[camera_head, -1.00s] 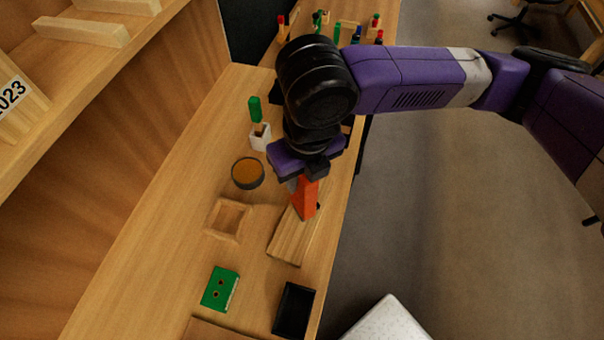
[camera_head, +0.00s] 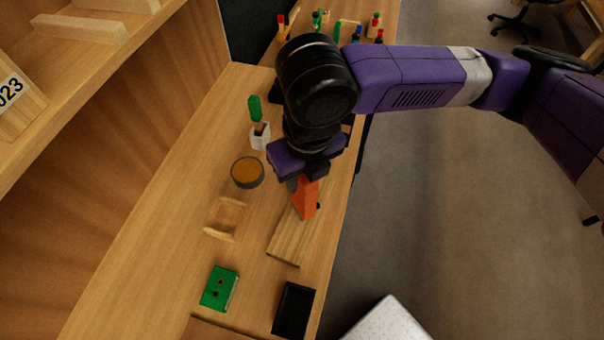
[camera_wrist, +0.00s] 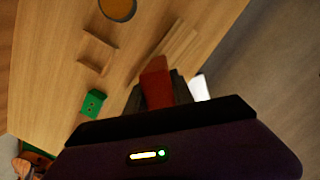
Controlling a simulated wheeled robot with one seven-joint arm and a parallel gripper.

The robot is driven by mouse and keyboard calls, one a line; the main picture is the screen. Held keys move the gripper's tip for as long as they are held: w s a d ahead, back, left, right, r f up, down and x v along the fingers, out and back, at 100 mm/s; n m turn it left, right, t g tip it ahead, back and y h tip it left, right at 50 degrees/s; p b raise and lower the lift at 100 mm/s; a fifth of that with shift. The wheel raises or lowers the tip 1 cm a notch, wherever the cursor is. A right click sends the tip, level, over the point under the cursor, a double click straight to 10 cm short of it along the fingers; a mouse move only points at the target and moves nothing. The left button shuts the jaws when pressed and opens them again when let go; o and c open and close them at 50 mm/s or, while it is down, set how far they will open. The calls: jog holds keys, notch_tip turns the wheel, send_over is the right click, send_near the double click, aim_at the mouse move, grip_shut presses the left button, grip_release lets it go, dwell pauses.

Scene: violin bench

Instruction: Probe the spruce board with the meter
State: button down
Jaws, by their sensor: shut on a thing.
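My gripper (camera_head: 304,180) is shut on an orange-red block-shaped tool, which I take to be the meter (camera_head: 304,200). The meter hangs down over the spruce board (camera_head: 289,240), a pale striped wooden board lying on the bench near its right edge. The meter's lower end is at the board in the head view; I cannot tell whether it touches. In the wrist view the meter (camera_wrist: 156,82) shows between the fingers, with the board (camera_wrist: 172,48) beyond it. My gripper hides part of the board's far end.
A shallow wooden tray (camera_head: 240,222), a round bowl with amber contents (camera_head: 247,172), a green box (camera_head: 219,288) and a black tray (camera_head: 293,308) lie around the board. A white holder (camera_head: 260,136) with a green-handled tool (camera_head: 254,107) stands farther back. The bench's left part is clear.

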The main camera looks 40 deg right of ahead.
dwell(0.4)
jog(key=shift+r+p, duration=2.25)
jog(key=shift+r, duration=0.75)
jog(key=shift+d, duration=0.1)
